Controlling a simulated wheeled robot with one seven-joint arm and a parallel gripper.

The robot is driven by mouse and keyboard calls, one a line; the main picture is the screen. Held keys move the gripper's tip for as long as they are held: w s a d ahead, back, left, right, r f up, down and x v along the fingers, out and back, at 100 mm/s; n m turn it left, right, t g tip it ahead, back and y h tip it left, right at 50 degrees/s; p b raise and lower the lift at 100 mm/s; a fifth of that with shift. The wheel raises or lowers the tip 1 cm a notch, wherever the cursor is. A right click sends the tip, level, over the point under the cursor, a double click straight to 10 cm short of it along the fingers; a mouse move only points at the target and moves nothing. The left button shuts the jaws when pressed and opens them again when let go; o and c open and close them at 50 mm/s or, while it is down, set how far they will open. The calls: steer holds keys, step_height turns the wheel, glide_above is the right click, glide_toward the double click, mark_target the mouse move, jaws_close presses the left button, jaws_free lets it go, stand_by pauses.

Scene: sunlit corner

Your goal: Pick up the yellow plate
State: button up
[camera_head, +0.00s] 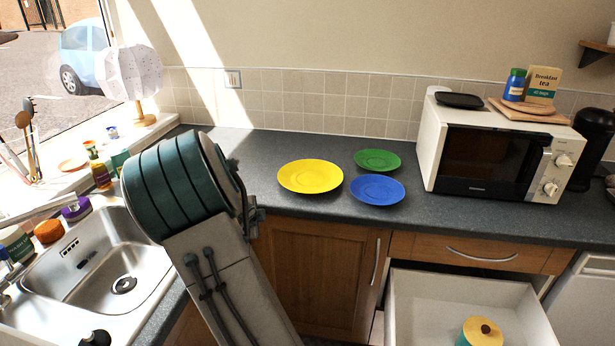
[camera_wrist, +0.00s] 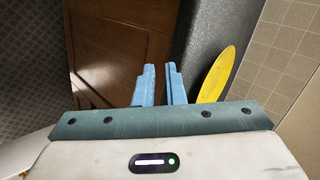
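The yellow plate (camera_head: 310,176) lies flat on the dark countertop, left of a blue plate and a green plate. It also shows in the wrist view (camera_wrist: 217,75), to the right of my gripper (camera_wrist: 160,84). My gripper's two blue fingers are apart with a narrow gap between them and nothing in it. They are over the counter's front edge and the wooden cabinet door, not touching the plate. In the head view my arm stands left of the plate and hides the fingers.
A blue plate (camera_head: 377,189) and a green plate (camera_head: 377,160) lie close to the right of the yellow one. A microwave (camera_head: 490,150) stands farther right. A sink (camera_head: 100,262) is at the left. An open drawer (camera_head: 440,300) juts out below the counter, with a yellow-topped container (camera_head: 482,332) inside.

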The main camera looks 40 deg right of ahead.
steer(key=w+d+r+m+g+h+p, duration=0.1)
steer(key=d+r+m+h, duration=0.1)
steer(key=d+m+h, duration=0.55)
steer(key=n+y, duration=0.1)
glide_toward(297, 191)
steer(key=p+x, duration=0.1)
steer(key=x, duration=0.3)
steer(key=shift+w+d+f, duration=0.15)
steer(key=shift+d+f, duration=0.05)
steer(key=shift+f, duration=0.05)
steer(key=shift+p+x, duration=0.95)
steer(key=shift+x, duration=1.8)
jaws_close()
steer(key=shift+r, duration=0.1)
